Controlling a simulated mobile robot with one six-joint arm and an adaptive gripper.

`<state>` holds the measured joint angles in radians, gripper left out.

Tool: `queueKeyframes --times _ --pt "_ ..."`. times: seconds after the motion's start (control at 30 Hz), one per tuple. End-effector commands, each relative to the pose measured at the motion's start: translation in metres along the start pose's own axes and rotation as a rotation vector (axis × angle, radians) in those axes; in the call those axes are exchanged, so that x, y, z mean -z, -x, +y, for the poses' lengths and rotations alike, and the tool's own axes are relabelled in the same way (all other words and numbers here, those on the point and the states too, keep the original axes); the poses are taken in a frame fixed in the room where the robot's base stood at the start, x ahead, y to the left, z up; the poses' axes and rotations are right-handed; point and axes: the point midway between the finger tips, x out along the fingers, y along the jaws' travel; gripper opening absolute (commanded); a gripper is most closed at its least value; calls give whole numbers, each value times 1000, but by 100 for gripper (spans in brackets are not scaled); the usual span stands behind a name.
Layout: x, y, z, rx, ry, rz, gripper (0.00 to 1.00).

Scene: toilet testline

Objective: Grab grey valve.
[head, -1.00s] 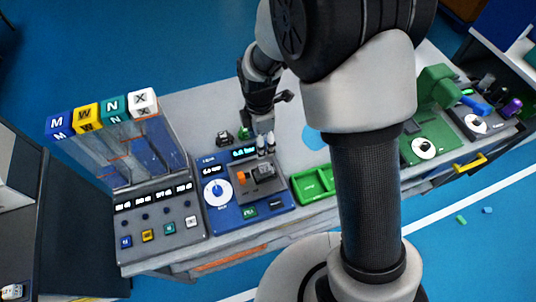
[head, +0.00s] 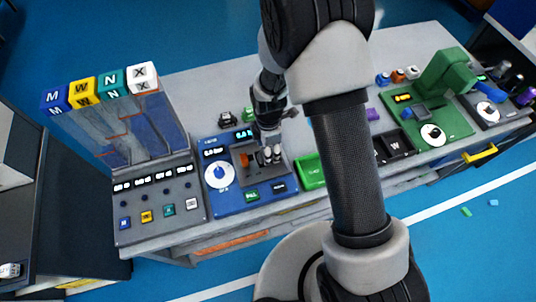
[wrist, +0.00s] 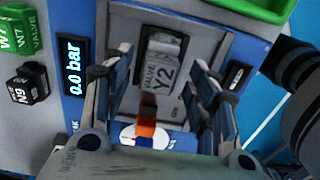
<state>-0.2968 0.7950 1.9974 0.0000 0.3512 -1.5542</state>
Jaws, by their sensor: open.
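The grey valve (wrist: 164,68), marked "VALVE Y2", sits in the dark recess of the blue test panel (head: 224,201). In the wrist view my gripper (wrist: 161,62) is open, with one finger on each side of the valve. I cannot tell whether either finger touches it. In the head view my gripper (head: 269,152) is low over the recess and largely hides the valve. An orange part (wrist: 147,130) on the panel shows between the fingers, nearer the wrist.
A black valve (wrist: 27,83), marked N9, and a green valve (wrist: 20,30), marked W7, stand beside the panel. A green tray (head: 311,172) is to the panel's right. A dispenser with lettered cubes (head: 112,88) is to its left. The panel display (wrist: 75,66) reads 0.0 bar.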

Motion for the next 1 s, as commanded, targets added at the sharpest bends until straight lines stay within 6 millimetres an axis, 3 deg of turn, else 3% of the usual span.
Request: queueKeyframes --times 0.1,0.33,1.0 --pt "0 -17 1 -1 0 0 53" --pt "0 -17 1 -3 0 0 53" --pt "0 -17 1 -2 0 0 9"
